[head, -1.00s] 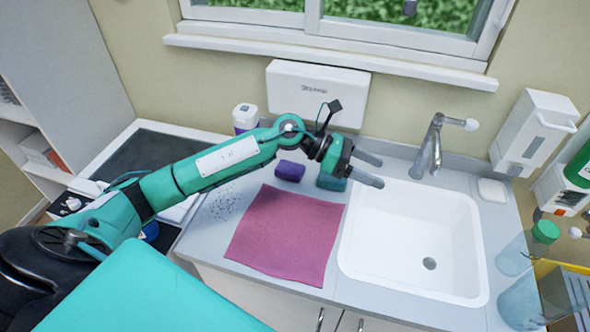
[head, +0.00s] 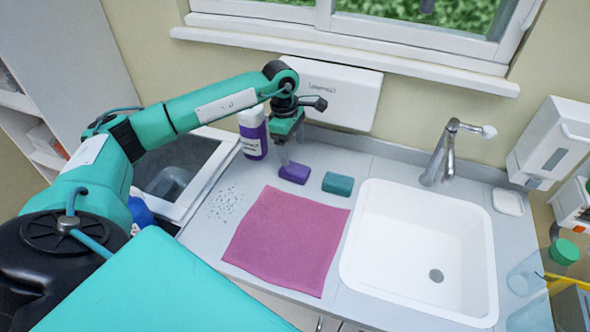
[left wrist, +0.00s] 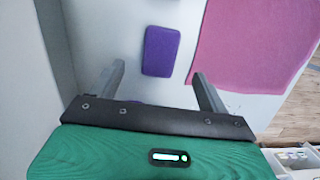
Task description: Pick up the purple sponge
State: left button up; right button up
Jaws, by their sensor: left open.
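The purple sponge (head: 294,173) lies on the grey counter behind the pink cloth (head: 287,240). A teal sponge (head: 338,184) lies to its right, apart from it. My left gripper (head: 290,152) points down just above and behind the purple sponge, fingers apart and empty. In the left wrist view, the purple sponge (left wrist: 161,51) shows ahead of the gap between the two fingertips (left wrist: 158,75), whole and untouched, with the pink cloth (left wrist: 255,40) to its right. My right gripper is not in view.
Dark specks (head: 225,203) lie left of the cloth.

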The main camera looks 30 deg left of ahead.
aim_at(294, 168)
pick_arm(q)
jog(key=f, duration=0.2)
jog(key=shift+d+f, duration=0.25)
jog(key=shift+f, duration=0.1)
notch_tip(294, 168, down, 5)
jog(key=p, duration=0.3)
jog(key=shift+r, duration=0.15)
jog(key=shift+d+f, duration=0.1)
jog(key=shift+f, duration=0.2)
jog(key=shift+f+b, duration=0.25)
jog(key=shift+b, duration=0.25)
jog(key=shift+c, duration=0.5)
jog(key=c, duration=0.9)
